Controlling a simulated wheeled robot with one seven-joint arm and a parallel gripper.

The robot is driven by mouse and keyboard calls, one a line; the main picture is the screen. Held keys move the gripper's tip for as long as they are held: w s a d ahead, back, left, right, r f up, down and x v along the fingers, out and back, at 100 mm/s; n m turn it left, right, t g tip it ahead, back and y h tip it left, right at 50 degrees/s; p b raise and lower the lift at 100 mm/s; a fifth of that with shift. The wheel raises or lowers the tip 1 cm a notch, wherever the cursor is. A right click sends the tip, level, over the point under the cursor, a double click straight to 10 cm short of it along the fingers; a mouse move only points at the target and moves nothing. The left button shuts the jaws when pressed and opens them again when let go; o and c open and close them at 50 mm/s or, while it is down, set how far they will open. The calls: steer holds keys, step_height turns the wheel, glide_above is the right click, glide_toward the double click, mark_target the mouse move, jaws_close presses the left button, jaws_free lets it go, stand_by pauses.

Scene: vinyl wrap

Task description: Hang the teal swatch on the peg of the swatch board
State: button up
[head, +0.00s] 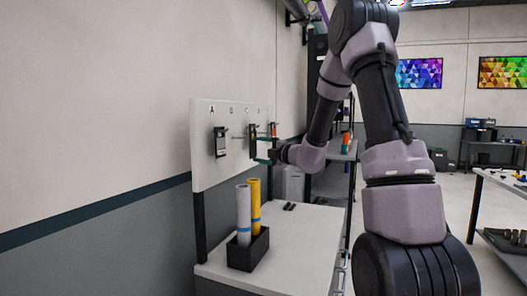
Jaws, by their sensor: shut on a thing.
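The white swatch board (206,172) stands against the left wall, with letters along its top; A and D read clearly. A dark swatch (221,143) hangs under A. A thin bare peg (238,138) sticks out to its right. My gripper (272,151) is at the board's right part, small and partly hidden by my wrist. It is shut on what looks like the teal swatch (262,161), which shows as a thin green edge beside the board. Whether the swatch touches a peg cannot be told.
Another dark swatch (253,139) and an orange-marked one (274,130) are close to my gripper. Below, a white table (300,238) carries a black box (248,250) with a white roll (243,214) and a yellow roll (255,205).

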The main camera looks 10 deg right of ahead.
mark_target(252, 152)
steer(key=shift+w+a, duration=0.55)
steer(key=shift+a, duration=0.25)
steer(key=shift+w+a, duration=0.5)
steer(key=shift+a, duration=0.3)
steer(key=shift+w+a+f, duration=0.25)
steer(key=shift+a, duration=0.3)
steer(key=shift+w+a+f, duration=0.15)
steer(key=shift+w+f, duration=0.1)
steer(key=shift+w, duration=0.05)
steer(key=o, duration=1.2)
steer(key=shift+d, duration=0.2)
